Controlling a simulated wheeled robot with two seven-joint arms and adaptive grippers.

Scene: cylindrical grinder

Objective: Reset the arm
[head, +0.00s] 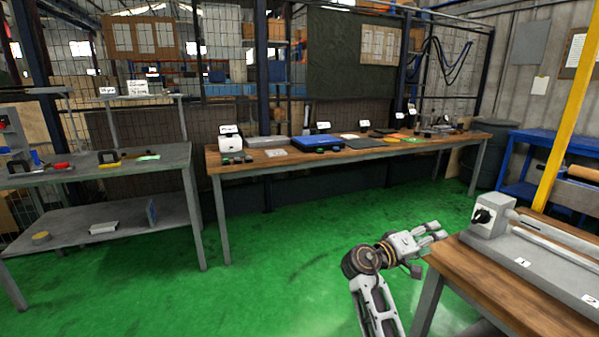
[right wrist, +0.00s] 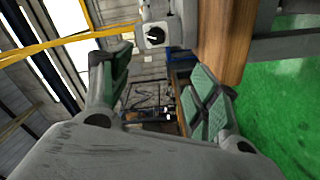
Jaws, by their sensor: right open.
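My right arm reaches in from the bottom of the head view, and its gripper (head: 432,238) is open beside the left edge of the wooden workbench (head: 490,285). In the right wrist view the open fingers (right wrist: 160,95) have green pads and nothing between them. The grey grinder (head: 490,215) with a black rotary knob stands on that bench; its knob face also shows in the right wrist view (right wrist: 153,36). My gripper is apart from the grinder, to its left. My left gripper is not in view.
A long wooden table (head: 350,152) along the back holds a blue case (head: 317,143) and several small items. A grey shelf table (head: 100,172) stands at the left. A yellow post (head: 568,110) rises at the right. The green floor (head: 270,290) between is clear.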

